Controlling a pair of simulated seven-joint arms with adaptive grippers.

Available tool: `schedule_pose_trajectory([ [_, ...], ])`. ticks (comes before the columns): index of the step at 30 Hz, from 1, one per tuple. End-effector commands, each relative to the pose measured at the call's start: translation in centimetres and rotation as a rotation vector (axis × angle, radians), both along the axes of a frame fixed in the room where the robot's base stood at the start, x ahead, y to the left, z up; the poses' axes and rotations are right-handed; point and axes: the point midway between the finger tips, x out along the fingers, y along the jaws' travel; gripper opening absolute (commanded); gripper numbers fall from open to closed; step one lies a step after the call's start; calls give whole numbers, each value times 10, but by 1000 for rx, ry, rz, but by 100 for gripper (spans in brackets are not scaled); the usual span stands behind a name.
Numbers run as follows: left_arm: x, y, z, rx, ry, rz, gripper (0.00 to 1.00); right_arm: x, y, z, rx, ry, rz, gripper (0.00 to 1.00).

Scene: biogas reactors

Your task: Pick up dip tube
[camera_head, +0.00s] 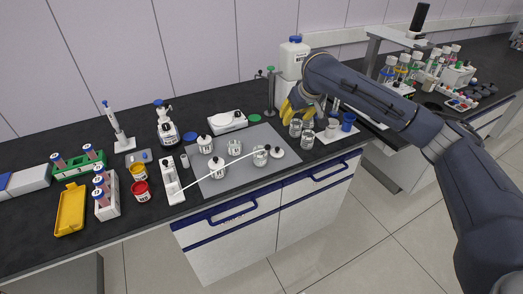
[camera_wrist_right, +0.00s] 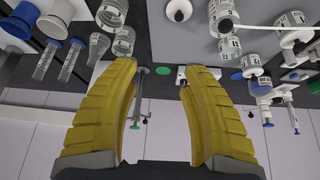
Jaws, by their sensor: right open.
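A long thin white tube (camera_head: 222,171), which looks like the dip tube, runs slantwise over the grey mat (camera_head: 268,133). Its right end is by a glass jar (camera_head: 260,158) and its left end by a white holder (camera_head: 173,180). Part of it shows at the upper right of the right wrist view (camera_wrist_right: 265,27). My right gripper (camera_head: 296,108) is over the back right of the mat, apart from the tube. Its yellow fingers are spread and empty in the right wrist view (camera_wrist_right: 167,15). My left gripper is not in view.
Several labelled jars stand on the mat, with a loose white lid (camera_head: 277,152) near its right edge. A white bottle (camera_head: 294,58) and a stand (camera_head: 270,92) are behind.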

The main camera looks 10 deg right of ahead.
Motion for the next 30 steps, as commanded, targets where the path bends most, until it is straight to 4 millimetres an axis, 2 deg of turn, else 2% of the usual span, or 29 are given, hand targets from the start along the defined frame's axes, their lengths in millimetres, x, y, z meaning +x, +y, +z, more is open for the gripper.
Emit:
schedule_pose_trajectory([
  [1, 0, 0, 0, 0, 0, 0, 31, -12, 19, 14, 17, 15, 0, 46],
  [3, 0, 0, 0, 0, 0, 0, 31, -29, 37, 25, 39, 47, -13, 46],
  [6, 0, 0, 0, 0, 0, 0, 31, -49, 55, 36, 52, 82, -29, 46],
  [9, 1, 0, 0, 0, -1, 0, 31, -63, 65, 43, 57, 106, -41, 46],
  [13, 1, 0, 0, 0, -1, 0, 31, -72, 72, 45, 59, 124, -51, 46],
  [17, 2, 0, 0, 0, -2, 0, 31, -71, 74, 36, 61, 130, -54, 46],
  [30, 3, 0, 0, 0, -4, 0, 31, -46, 79, -27, 63, 131, -55, 46],
])
